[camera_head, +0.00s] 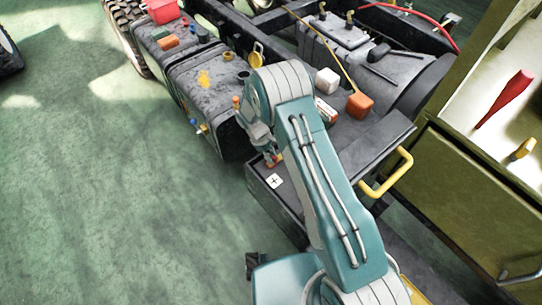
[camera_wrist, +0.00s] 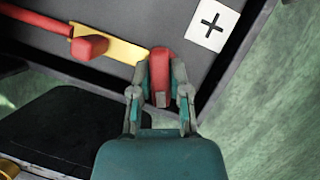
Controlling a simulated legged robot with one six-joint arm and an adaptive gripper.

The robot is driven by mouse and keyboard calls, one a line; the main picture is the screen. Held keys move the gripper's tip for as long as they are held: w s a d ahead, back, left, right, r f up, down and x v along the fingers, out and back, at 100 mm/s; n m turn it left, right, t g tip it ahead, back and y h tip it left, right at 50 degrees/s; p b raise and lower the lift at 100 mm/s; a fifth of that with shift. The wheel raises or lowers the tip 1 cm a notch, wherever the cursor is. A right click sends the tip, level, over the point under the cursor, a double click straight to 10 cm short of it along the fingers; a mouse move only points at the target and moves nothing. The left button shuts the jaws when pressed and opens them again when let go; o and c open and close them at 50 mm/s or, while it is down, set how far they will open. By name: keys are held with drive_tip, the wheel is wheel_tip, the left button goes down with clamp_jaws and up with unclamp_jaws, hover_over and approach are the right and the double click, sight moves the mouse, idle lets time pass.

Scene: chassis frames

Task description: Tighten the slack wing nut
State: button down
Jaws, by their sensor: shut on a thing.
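In the wrist view, my gripper (camera_wrist: 160,85) is shut on an upright red piece (camera_wrist: 160,58), which looks like a wing nut. The piece stands at the right end of a yellow strip (camera_wrist: 118,47) on a dark grey surface. A second red block (camera_wrist: 90,47) sits near the strip's left end and stays apart from my fingers. The base of the held piece is hidden by the fingers. In the head view, my gripper (camera_head: 270,155) reaches down to the dark box beside the chassis, and my arm hides part of that area.
A white plus label (camera_wrist: 212,24) lies right of the held piece. A red rod or cable (camera_wrist: 35,22) runs to the left. In the head view, a yellow handle (camera_head: 388,178), an orange block (camera_head: 360,104) and a white block (camera_head: 327,81) are nearby. Green floor is open at left.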

drive_tip(key=shift+w+m+g+y, duration=0.15)
drive_tip(key=shift+m+g+y, duration=0.2)
drive_tip(key=shift+m, duration=0.95)
drive_tip(key=c, duration=0.6)
unclamp_jaws()
drive_tip(key=v, duration=1.2)
drive_tip(key=shift+f, duration=0.1)
